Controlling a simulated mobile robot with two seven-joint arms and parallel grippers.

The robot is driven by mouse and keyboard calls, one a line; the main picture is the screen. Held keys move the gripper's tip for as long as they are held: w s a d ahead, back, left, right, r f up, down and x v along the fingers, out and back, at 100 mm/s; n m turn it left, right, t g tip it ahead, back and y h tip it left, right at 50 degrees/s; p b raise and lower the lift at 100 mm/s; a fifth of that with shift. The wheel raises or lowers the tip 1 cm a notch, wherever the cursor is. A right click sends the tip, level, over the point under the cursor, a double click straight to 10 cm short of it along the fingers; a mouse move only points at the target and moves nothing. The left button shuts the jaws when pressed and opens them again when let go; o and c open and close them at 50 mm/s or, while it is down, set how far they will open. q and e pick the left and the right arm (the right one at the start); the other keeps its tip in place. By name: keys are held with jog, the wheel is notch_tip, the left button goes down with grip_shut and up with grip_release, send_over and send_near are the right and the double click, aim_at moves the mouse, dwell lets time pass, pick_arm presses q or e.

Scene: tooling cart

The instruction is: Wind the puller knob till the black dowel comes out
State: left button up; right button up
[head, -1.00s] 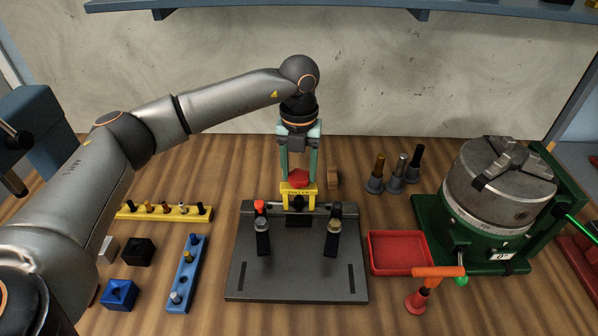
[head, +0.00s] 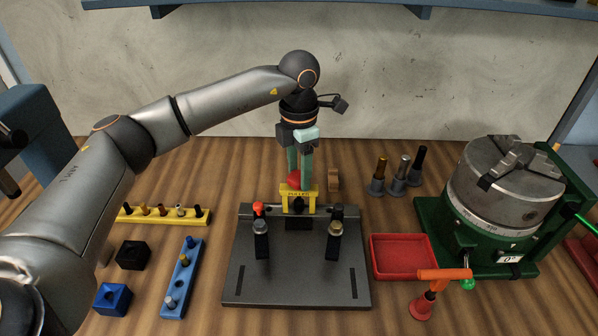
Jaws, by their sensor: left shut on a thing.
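The yellow puller (head: 299,197) stands at the back edge of the dark fixture plate (head: 296,284). Its red knob (head: 295,179) is on top. My left gripper (head: 299,180) reaches down from above, its greenish fingers shut on the red knob and partly covering it. A dark piece shows in the puller's opening; I cannot tell whether it is the black dowel. My right gripper is not in view.
Two upright clamps, one red-topped (head: 260,226), stand on the plate. A red tray (head: 402,256) and a green-based chuck (head: 505,185) are to the right. A yellow pin rack (head: 163,214), a blue pin rack (head: 182,277) and small blocks lie left. Three dark-based pins stand behind the tray.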

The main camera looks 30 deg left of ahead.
aim_at(299, 176)
pick_arm(q)
jog(key=m, duration=0.5)
jog(key=shift+m+b, duration=0.3)
jog(key=shift+b, duration=0.1)
jog(key=shift+m, duration=2.2)
jog(key=o, duration=1.4)
notch_tip(299, 176, up, 13)
jog(key=shift+f+b, duration=0.2)
jog(key=shift+b, duration=0.25)
